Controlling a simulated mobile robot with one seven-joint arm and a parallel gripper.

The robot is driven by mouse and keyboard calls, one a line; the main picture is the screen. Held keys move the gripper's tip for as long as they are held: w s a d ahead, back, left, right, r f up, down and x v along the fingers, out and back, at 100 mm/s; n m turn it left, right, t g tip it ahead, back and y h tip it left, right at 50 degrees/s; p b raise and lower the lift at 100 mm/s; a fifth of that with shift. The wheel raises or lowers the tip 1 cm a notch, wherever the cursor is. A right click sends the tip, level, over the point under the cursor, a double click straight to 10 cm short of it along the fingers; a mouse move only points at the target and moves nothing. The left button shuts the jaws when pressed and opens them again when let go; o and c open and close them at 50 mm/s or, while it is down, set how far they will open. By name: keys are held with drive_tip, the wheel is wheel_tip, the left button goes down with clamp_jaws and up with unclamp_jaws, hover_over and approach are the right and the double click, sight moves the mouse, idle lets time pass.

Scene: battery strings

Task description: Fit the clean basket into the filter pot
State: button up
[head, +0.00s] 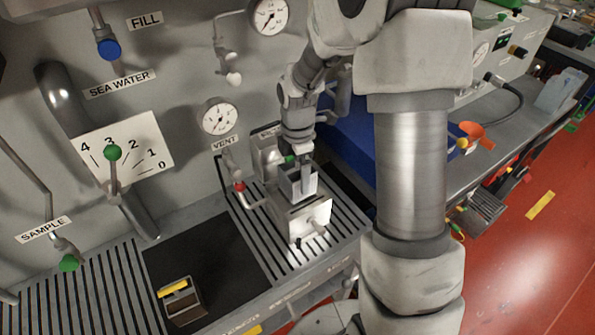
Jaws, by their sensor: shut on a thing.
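My gripper (302,168) points down over the filter pot (304,218), a pale metal box with a small outlet on its front. The gripper is shut on a small grey metal basket (307,184), which I take to be the clean basket. The basket is upright at the top of the pot. I cannot tell how far it sits inside, since the fingers and wrist hide part of the rim. Another small box-shaped basket (184,304) with a yellow bar across its top stands on the black mat at the front left.
The black mat (205,258) is mostly clear. A red-tipped vent valve (240,187) and pipe stand close left of the pot. A gauge (219,117) and numbered lever plate (122,150) are on the wall. A blue block (357,150) lies behind right. An orange funnel (471,134) is farther right.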

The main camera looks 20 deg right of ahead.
drive_tip(key=shift+f+b, duration=1.65)
drive_tip(key=shift+f, duration=0.65)
drive_tip(key=o, duration=1.2)
wheel_tip(320, 180, up, 18)
drive_tip(key=shift+f+p, duration=0.25)
drive_tip(key=shift+p, duration=0.25)
drive_tip(key=s+r+m+t, duration=0.2)
drive_tip(key=s+m, duration=0.4)
drive_tip(key=s+r+m+t, duration=0.1)
drive_tip(key=s+r+m, duration=0.1)
drive_tip(key=s+m, duration=0.5)
drive_tip(key=s+r+m+t, duration=0.2)
drive_tip(key=s+r+m, duration=0.1)
drive_tip(key=s+m, duration=0.3)
drive_tip(key=shift+s+m+t, duration=0.3)
drive_tip(key=shift+s, duration=0.45)
